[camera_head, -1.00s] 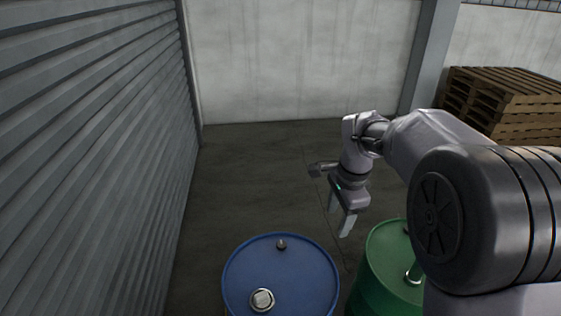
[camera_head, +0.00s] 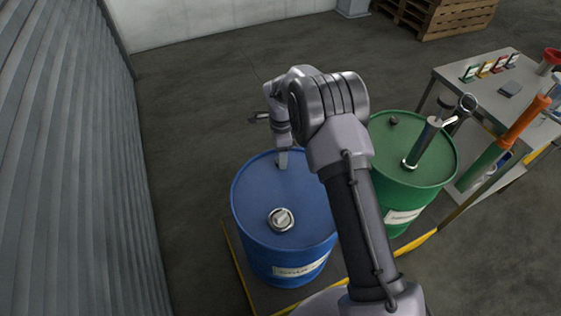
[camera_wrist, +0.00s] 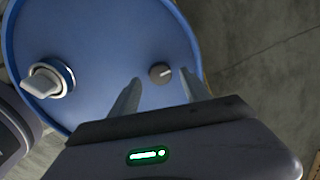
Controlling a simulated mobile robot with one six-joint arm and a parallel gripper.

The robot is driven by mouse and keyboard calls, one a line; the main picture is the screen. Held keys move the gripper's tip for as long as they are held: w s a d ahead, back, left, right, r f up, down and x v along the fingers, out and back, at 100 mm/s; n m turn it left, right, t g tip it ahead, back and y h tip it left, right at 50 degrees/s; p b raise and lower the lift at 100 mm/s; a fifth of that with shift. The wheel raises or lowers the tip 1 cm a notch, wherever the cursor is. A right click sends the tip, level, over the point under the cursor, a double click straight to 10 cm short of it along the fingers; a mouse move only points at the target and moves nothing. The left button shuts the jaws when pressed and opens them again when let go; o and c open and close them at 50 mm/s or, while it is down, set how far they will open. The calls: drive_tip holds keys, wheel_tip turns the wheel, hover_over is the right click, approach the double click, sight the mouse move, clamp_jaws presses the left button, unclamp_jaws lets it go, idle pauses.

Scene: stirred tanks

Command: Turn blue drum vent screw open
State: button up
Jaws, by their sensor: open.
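The blue drum (camera_head: 255,195) stands upright, and its lid fills the upper part of the wrist view (camera_wrist: 110,40). A small dark round vent screw with a pale line mark (camera_wrist: 160,72) sits near the lid's edge. In the head view the gripper hides this screw. My gripper (camera_head: 283,159) points down over the far part of the blue lid. Its two fingers are open in the wrist view (camera_wrist: 162,88), one on each side of the screw in the picture, with nothing held. I cannot tell the height of the fingertips above the lid.
A larger silver cap (camera_head: 281,219) sits on the near part of the blue lid. A green drum (camera_head: 435,165) with an upright pump tube (camera_head: 424,140) stands close on the right. A work table (camera_head: 490,95) is farther right. A ribbed wall (camera_head: 70,160) bounds the left.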

drive_tip(key=shift+f, duration=0.95)
drive_tip(key=shift+a, duration=0.1)
clamp_jaws()
